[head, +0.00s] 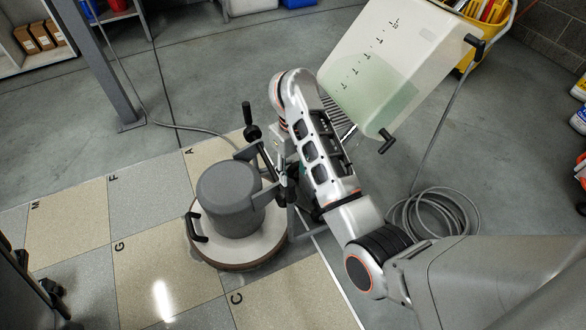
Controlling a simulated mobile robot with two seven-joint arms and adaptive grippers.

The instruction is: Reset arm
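My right arm comes in from the lower right, rises to a bend above the floor buffer, and folds down again. My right gripper (287,184) is small and dark behind the forearm, near the buffer's frame. Its fingers are partly hidden, so I cannot tell whether they are open, shut or touching the frame. The floor buffer has a grey motor housing (228,196) on a round pale base (240,250) with a black handle at its left. I cannot make out my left gripper.
A translucent tank (385,65) with green liquid leans behind my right arm. A coiled grey cable (435,212) lies on the floor to the right. A grey post (100,65) stands at the upper left. Dark equipment (28,285) fills the lower-left edge. Lettered floor tiles lie open at left.

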